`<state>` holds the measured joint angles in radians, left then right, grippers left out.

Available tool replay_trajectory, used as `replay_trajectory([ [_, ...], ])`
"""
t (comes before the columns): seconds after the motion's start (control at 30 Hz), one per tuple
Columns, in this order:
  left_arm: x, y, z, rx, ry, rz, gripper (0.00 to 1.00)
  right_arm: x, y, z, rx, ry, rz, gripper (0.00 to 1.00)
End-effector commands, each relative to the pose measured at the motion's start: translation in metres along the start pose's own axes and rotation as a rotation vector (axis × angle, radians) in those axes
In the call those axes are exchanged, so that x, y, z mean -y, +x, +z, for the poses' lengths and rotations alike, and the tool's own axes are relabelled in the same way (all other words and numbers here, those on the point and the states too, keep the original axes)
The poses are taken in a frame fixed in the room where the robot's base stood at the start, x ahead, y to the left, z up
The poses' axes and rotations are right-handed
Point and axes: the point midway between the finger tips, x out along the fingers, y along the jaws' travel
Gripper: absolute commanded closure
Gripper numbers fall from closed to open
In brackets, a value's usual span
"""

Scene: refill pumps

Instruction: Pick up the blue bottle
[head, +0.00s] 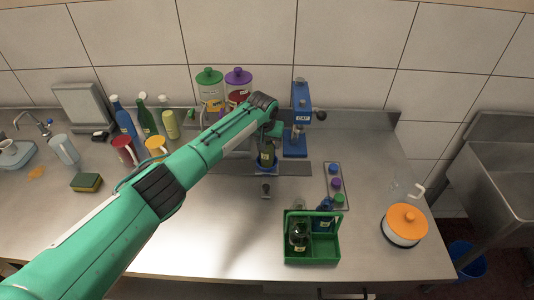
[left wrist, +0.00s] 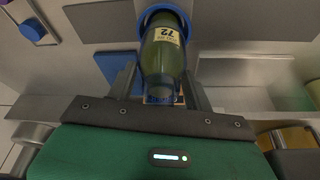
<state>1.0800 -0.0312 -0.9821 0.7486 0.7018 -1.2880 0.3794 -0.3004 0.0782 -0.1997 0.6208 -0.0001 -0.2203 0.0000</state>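A small blue bottle (head: 324,217) with a pale label stands in the back right part of the green caddy (head: 313,257). A dark green bottle (head: 267,154) stands upright at the blue press. In the left wrist view this green bottle (left wrist: 165,58) has a yellow label reading 72 and sits at a blue ring (left wrist: 152,14). My left gripper (head: 270,132) is at the green bottle's top. In the left wrist view the left gripper's fingers (left wrist: 162,88) are apart on either side of its neck, with gaps visible. My right gripper is not in view.
A blue press (head: 299,120) stands behind the green bottle. A tray of caps (head: 337,187) and an orange-lidded pot (head: 404,224) are at right. Another bottle (head: 298,236) shares the caddy. The front middle counter is clear.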

Motion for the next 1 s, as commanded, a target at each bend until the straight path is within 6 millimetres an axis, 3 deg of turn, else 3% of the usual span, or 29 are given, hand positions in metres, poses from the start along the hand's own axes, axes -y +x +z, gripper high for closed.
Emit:
replay_trajectory([
  [0.03,0.000,0.000,0.000,0.000,0.000,0.000,0.73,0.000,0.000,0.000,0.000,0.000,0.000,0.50],
  [0.17,0.000,0.000,0.000,0.000,0.000,0.000,0.99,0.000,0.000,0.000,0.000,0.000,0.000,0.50],
  [0.2,0.000,-0.001,-0.001,-0.002,0.000,0.001,1.00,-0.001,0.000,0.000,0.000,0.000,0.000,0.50],
  [0.47,0.000,-0.002,-0.001,-0.002,0.000,0.001,1.00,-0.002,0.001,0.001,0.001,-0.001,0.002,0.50],
  [0.67,-0.001,-0.016,-0.006,-0.004,0.001,0.001,1.00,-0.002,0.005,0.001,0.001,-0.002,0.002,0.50],
  [0.87,-0.001,-0.049,-0.017,-0.006,0.001,0.002,1.00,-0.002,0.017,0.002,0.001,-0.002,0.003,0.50],
  [1.0,-0.001,-0.082,-0.027,-0.008,0.001,0.002,1.00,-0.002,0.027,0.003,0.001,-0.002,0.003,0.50],
])
